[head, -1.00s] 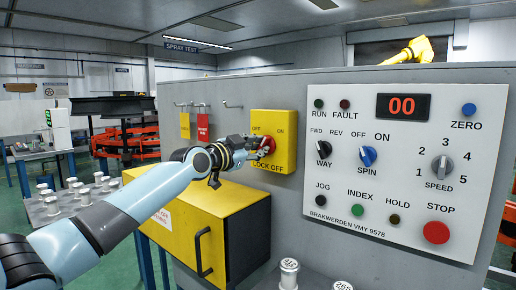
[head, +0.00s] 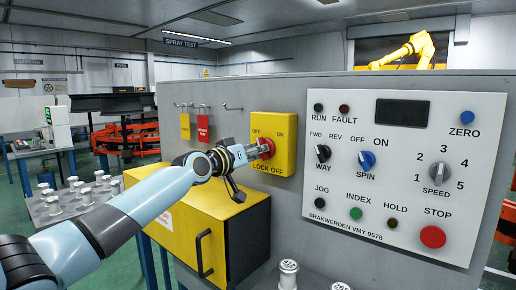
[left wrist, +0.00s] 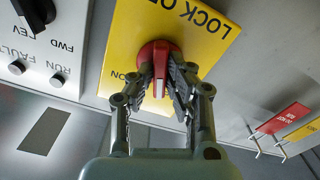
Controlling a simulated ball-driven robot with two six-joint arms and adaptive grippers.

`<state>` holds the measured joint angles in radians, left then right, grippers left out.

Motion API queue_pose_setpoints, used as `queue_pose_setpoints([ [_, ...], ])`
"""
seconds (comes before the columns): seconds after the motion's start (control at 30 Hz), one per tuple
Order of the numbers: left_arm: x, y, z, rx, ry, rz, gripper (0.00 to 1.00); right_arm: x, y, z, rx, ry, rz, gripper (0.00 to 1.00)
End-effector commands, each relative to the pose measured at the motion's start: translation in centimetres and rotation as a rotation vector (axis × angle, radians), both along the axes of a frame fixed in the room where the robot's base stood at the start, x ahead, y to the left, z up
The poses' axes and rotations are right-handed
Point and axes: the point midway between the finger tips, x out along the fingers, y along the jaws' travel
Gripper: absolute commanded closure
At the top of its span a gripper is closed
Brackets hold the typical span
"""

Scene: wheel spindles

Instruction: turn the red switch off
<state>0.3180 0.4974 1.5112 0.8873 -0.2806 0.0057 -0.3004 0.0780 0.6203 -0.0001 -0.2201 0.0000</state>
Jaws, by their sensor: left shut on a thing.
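The red switch (head: 265,146) is a round knob on a yellow plate marked OFF, ON and LOCK OFF. My left gripper (head: 258,151) is at the knob, reaching in from the left. In the left wrist view, the fingers of my left gripper (left wrist: 160,80) are shut on the raised grip of the red switch (left wrist: 156,52), one on each side. A pale mark on the grip points down in that view, away from the LOCK OFF lettering. The OFF label is hidden there by the fingers. My right gripper is not in view.
The white control panel (head: 330,205) with knobs and buttons is right of the switch. Its display (head: 402,112) is dark. A yellow cabinet (head: 180,215) juts out below my left arm. Red and yellow tags (head: 203,124) hang on hooks to the left.

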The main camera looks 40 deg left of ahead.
Motion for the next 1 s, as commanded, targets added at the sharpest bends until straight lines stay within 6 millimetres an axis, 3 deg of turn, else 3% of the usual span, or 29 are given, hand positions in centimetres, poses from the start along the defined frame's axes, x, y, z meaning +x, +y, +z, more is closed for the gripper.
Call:
queue_pose_setpoints([
  [0.5,0.0,0.0,-0.1,-0.344,0.029,0.000,1.00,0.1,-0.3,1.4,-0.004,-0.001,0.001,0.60],
  [1.0,0.0,0.0,-0.2,-0.413,0.035,0.000,1.00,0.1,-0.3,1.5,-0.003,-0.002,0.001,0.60],
])
